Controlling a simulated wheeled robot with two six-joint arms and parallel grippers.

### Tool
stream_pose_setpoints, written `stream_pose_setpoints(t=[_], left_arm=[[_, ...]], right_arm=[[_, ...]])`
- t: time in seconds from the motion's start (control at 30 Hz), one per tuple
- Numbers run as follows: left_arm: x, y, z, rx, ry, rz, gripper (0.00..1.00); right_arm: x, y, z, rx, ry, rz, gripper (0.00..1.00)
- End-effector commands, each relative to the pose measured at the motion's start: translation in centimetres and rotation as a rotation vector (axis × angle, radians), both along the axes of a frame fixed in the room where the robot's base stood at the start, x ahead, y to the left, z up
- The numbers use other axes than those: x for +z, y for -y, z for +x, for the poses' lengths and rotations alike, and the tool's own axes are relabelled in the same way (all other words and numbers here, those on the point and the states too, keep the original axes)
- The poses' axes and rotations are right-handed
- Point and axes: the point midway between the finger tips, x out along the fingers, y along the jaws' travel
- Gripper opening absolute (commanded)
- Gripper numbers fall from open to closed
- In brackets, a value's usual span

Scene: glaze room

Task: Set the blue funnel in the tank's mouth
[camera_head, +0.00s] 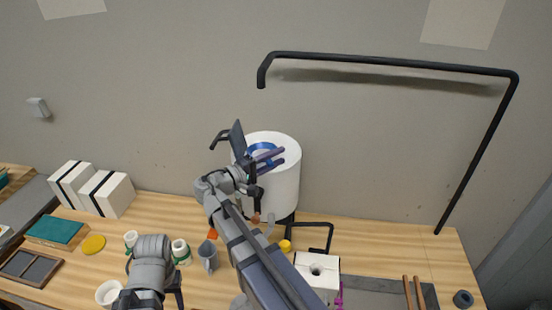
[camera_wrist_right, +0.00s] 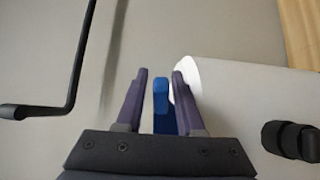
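The white tank (camera_head: 285,190) stands at the back of the table against the wall. The blue funnel (camera_head: 262,146) shows as a blue ring at the tank's top, partly hidden by my right gripper (camera_head: 281,157). Whether it is fully seated in the mouth cannot be told. In the right wrist view, a blue part of the funnel (camera_wrist_right: 161,95) stands between the two purple fingers, with a narrow gap on each side, beside the white tank wall (camera_wrist_right: 235,90). The right fingers are apart. My left arm shows at the lower left, but its fingertips do not.
A black pipe frame (camera_head: 390,61) rises behind the table at right. White boxes (camera_head: 107,194), a grey jug (camera_head: 208,255), a yellow round piece (camera_head: 94,244) and a white block with a hole (camera_head: 318,270) stand around. Cups crowd the front left.

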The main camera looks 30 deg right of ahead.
Motion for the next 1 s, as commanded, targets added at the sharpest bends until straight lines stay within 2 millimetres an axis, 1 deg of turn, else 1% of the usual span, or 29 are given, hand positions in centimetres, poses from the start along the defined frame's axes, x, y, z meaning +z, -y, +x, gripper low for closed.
stream_pose_setpoints(t=[0.03, 0.07, 0.27, 0.37, 0.7, 0.8, 1.0], left_arm=[[0.0, 0.0, 0.0, 0.000, 0.000, 0.000, 0.50], [0.0, 0.0, 0.0, 0.000, 0.000, 0.000, 0.50], [0.0, 0.0, 0.0, -0.001, 0.000, 0.000, 0.50], [0.0, 0.0, 0.0, -0.004, 0.001, 0.001, 0.50], [0.0, 0.0, 0.0, -0.003, 0.001, 0.001, 0.50], [0.0, 0.0, 0.0, -0.003, 0.001, 0.001, 0.50], [0.0, 0.0, 0.0, -0.003, 0.001, 0.001, 0.50]], right_arm=[[-0.1, 0.0, 0.0, 0.000, 0.000, 0.002, 0.49], [-0.1, 0.0, 0.0, 0.000, -0.001, 0.003, 0.52], [-0.1, 0.0, 0.0, 0.000, -0.001, 0.005, 0.52], [-0.2, -0.5, -0.1, 0.000, -0.001, 0.005, 0.52], [-0.1, -5.7, -1.0, 0.004, -0.001, 0.004, 0.52], [-0.1, -6.9, -1.1, 0.003, -0.001, 0.003, 0.52], [0.0, -7.7, -1.4, 0.002, 0.000, 0.001, 0.52]])
